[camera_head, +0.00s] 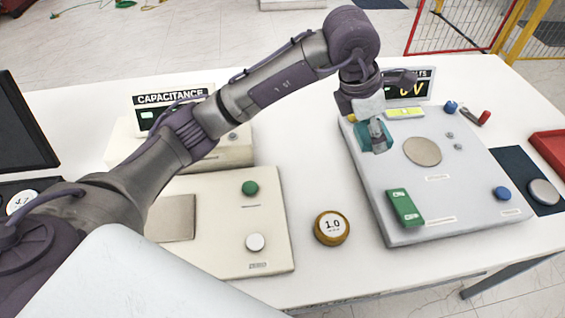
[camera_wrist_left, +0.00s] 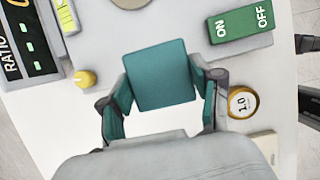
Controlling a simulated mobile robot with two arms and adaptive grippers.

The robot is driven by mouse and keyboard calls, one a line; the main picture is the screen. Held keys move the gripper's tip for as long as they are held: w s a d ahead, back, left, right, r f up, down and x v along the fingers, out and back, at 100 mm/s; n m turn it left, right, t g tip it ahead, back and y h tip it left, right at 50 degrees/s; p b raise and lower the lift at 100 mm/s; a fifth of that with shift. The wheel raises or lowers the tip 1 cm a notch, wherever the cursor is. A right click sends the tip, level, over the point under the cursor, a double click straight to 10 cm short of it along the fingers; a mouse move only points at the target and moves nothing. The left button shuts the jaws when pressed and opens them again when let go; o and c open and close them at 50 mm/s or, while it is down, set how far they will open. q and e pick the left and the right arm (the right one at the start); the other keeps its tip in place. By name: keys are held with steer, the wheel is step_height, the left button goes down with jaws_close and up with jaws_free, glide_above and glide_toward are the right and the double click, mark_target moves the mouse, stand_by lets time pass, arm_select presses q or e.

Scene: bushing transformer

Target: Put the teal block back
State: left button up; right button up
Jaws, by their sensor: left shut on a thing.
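The teal block (camera_head: 377,140) is in my left gripper (camera_head: 376,127), over the back left edge of the grey panel (camera_head: 390,220). In the left wrist view the block (camera_wrist_left: 158,72) shows its flat face between the two fingers of my left gripper (camera_wrist_left: 162,85), which is shut on it. I cannot tell how high the block is or whether it touches the panel. My right gripper is not in view.
The grey panel carries a round tan disc (camera_head: 422,151), a green ON/OFF switch (camera_head: 405,207) and a blue knob (camera_head: 502,193). A yellow 1.0 weight (camera_head: 332,228) stands between it and the cream capacitance panel (camera_head: 225,225). A red tray (camera_head: 552,150) is at the right.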

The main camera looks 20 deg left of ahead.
arm_select(q)
steer(key=s+a+f+p, duration=0.1)
steer(key=a+f+p, duration=0.1)
steer(key=a+f, duration=0.3)
glide_above(316, 164)
steer(key=shift+s+a+f+p, duration=0.25)
steer(key=shift+s+f+p, duration=0.2)
steer(key=shift+f, duration=0.25)
steer(key=shift+a+f, duration=0.15)
steer(key=shift+a, duration=0.05)
steer(key=shift+f, duration=0.3)
step_height(316, 164, down, 3)
steer(key=shift+f+p, duration=0.15)
steer(key=shift+p, duration=0.5)
steer(key=shift+f, duration=0.15)
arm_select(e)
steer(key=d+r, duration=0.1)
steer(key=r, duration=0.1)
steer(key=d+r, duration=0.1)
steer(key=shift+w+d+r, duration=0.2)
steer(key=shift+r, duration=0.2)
arm_select(q)
steer(key=shift+f, duration=0.1)
